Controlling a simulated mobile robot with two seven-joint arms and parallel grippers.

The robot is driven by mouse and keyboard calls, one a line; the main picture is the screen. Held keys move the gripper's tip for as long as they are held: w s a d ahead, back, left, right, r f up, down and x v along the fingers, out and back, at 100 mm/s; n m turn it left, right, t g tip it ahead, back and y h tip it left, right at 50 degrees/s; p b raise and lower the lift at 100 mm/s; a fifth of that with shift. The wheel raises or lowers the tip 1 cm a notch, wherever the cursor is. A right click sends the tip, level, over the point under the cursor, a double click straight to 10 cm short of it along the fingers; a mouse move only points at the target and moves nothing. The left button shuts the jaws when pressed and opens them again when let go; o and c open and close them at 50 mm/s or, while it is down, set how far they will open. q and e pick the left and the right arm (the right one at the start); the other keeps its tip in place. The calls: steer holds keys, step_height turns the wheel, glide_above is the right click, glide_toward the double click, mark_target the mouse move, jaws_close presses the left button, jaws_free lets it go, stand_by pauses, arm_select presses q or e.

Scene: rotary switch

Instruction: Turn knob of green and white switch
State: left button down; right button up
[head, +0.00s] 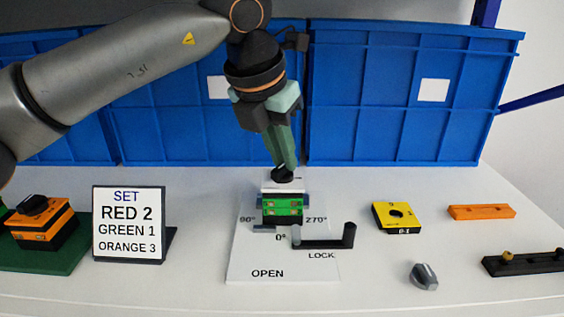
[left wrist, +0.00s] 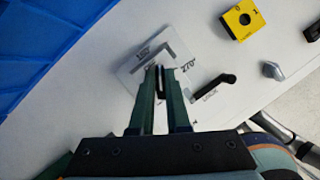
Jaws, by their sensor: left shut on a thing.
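The green and white switch (head: 283,207) stands upright on a white plate (head: 245,263) marked with 90°, 0°, 270°, OPEN and LOCK. Its dark knob (head: 283,174) is on top. My left gripper (head: 284,166) comes down from above with its green fingers shut on the knob. In the left wrist view the fingertips (left wrist: 159,70) close around the dark knob, and they hide most of the switch body. My right gripper is in neither view.
A black handle (head: 325,241) stands beside the switch by LOCK. A sign (head: 129,224) and an orange-black switch (head: 42,222) are at the left. A yellow plate (head: 397,217), grey knob (head: 424,276), orange bar (head: 481,212) and black bar (head: 523,263) lie right. Blue crates (head: 400,130) line the back.

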arm_select(q)
steer(key=n+y+b, duration=0.1)
steer(key=n, duration=0.1)
steer(key=shift+f+n, duration=0.1)
steer(key=shift+n, duration=0.3)
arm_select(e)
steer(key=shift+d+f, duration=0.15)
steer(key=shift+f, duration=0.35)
arm_select(q)
steer(key=shift+n+t+y, duration=0.4)
steer(key=shift+n+y, duration=0.1)
steer(key=shift+n, duration=0.6)
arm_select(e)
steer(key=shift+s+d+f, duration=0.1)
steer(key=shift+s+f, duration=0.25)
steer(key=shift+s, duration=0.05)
arm_select(q)
steer(key=shift+n+y+b, duration=0.3)
steer(key=shift+n+b, duration=0.05)
steer(key=shift+n, duration=0.35)
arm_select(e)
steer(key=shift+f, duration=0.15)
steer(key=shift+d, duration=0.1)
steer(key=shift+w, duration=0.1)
arm_select(q)
steer(key=c, duration=0.9)
jaws_free()
